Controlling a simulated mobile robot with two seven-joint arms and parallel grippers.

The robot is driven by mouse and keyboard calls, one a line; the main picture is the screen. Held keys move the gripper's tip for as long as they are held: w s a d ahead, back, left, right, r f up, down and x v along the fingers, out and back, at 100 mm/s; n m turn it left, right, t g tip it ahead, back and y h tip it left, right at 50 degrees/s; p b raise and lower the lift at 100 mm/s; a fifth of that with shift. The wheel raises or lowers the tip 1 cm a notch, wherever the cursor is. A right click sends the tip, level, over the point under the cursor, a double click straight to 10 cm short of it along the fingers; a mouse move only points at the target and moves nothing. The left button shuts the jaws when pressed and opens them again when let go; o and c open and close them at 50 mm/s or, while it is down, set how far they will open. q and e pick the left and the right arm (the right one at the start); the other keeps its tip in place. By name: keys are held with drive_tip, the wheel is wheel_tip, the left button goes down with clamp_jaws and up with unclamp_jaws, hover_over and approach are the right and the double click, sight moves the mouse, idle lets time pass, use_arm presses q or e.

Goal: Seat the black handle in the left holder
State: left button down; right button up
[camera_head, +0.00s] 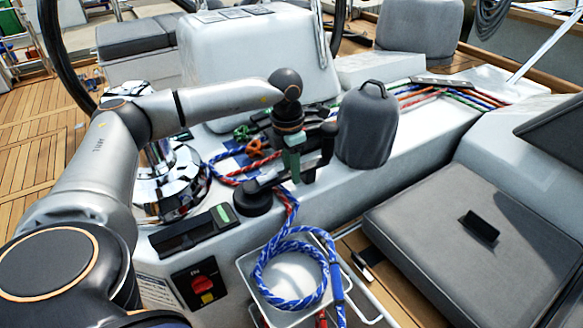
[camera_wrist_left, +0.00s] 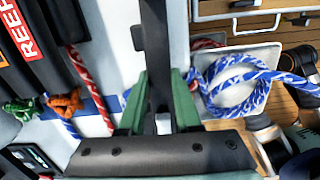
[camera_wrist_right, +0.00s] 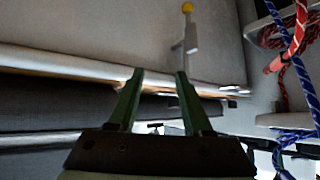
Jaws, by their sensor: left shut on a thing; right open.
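My left gripper (camera_head: 301,166) is shut on the black handle (camera_head: 270,180), above the white console between the chrome winch and a dark grey covered object. In the left wrist view the handle (camera_wrist_left: 157,50) runs upright between the green fingers (camera_wrist_left: 160,118), with a pale metal part low between them. A long black box with a green patch (camera_head: 193,232) lies on the console, left of and below the gripper; I cannot tell if it is the left holder. My right gripper (camera_wrist_right: 157,98) is open and empty in the right wrist view and out of the head view.
The chrome winch (camera_head: 172,180) and the dark grey covered object (camera_head: 368,124) flank the left gripper. A blue rope coil (camera_head: 290,280) lies in a white bin below. A red switch panel (camera_head: 195,284) is on the console's front. A grey cushion (camera_head: 440,245) lies at right.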

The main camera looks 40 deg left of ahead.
use_arm(q)
drive_tip(key=shift+c, duration=0.2)
unclamp_jaws()
idle(0.5)
